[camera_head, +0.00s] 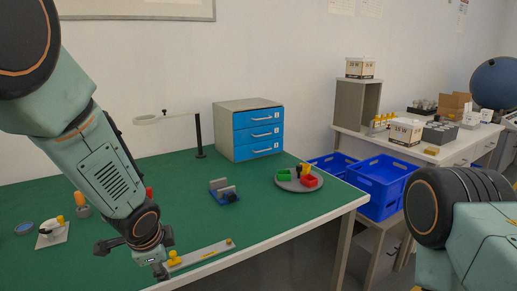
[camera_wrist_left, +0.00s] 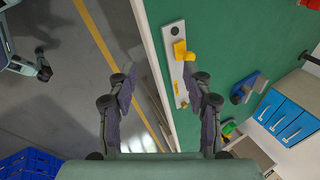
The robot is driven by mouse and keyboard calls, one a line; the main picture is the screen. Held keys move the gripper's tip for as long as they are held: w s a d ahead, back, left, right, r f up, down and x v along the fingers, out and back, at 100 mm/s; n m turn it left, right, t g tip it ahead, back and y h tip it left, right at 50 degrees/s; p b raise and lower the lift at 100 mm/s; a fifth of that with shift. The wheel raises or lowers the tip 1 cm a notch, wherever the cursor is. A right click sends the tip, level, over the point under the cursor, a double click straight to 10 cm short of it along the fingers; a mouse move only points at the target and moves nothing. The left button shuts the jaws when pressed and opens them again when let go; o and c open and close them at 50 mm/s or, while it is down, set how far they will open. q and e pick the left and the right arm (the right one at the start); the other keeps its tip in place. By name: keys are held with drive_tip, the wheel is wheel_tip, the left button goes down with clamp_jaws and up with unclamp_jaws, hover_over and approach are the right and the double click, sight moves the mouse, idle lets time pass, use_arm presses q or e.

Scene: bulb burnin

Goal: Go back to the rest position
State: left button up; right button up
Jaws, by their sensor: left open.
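My left gripper (camera_head: 135,258) is open at the front edge of the green table, and it also shows in the left wrist view (camera_wrist_left: 163,84). Nothing is between its fingers. In the head view it is just left of a flat metal bar with yellow parts (camera_head: 205,254). In the wrist view this bar (camera_wrist_left: 178,62) lies on the table beside and beyond one finger, and the table edge runs between the fingers. My right arm (camera_head: 455,215) shows at the right. Dark jaw-like parts at the wrist view's upper left seem to be my right gripper (camera_wrist_left: 43,63); its opening is unclear.
Blue crates (camera_head: 381,180) stand to the right.

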use_arm(q)
drive_tip(key=s+f+n+g+h, duration=0.1)
drive_tip(key=s+f+n+h, duration=0.1)
drive_tip(key=s+f+n, duration=1.1)
drive_tip(key=s+f+g, duration=0.2)
drive_tip(key=s+f, duration=0.2)
drive_tip(key=s, duration=0.7)
drive_tip(key=s+a+f+n+g+y, duration=0.1)
drive_tip(key=s+f, duration=0.3)
drive_tip(key=s, duration=0.8)
drive_tip(key=shift+s+a+f+n+g, duration=0.15)
drive_tip(key=shift+a+f+n+g, duration=0.15)
drive_tip(key=shift+g, duration=0.4)
drive_tip(key=shift+s+d+r, duration=0.1)
drive_tip(key=shift+s+r, duration=0.05)
drive_tip(key=shift+c, duration=1.3)
